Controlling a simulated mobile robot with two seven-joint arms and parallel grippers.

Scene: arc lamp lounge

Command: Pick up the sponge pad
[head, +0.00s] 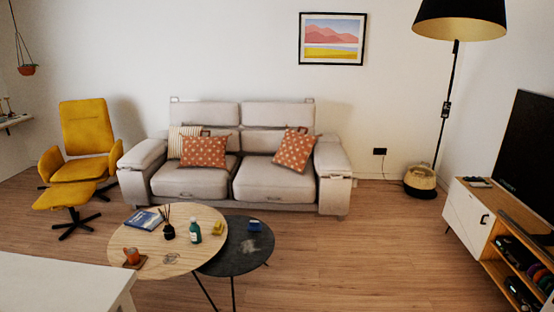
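A small yellow block-like thing (218,227) sits near the right edge of the round wooden coffee table (185,262). It may be the sponge pad, but it is too small to be sure. A small blue and white thing (254,225) sits near the back of the lower dark round table (236,262), and I cannot tell what it is. Neither of my grippers shows in the head view.
The wooden table also holds a green bottle (195,231), reed diffuser (168,231), blue book (143,220) and orange mug (132,256). A white tabletop (60,285) fills the lower left. A sofa (275,180) stands behind; floor at right is clear.

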